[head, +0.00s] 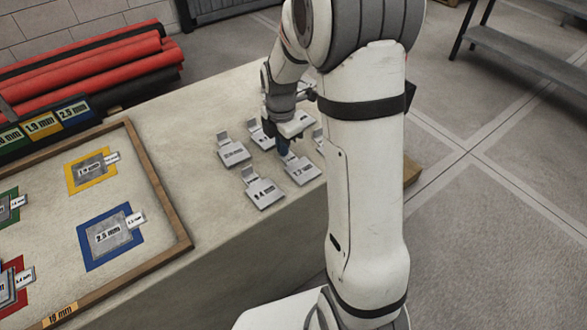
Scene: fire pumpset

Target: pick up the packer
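Several grey metal packers with upright tabs and printed labels lie on the bench, partly behind my arm. One packer (264,194) is nearest the front edge, one (233,153) is at the left, and one (301,170) is at the right. The task does not show which packer is meant.
A wood-framed tray (160,180) at the left holds plates on yellow, blue, green and red patches. Red and black rolls (95,65) lie behind it. The bench (195,110) is bare between tray and packers. A metal rack (520,50) stands at the upper right.

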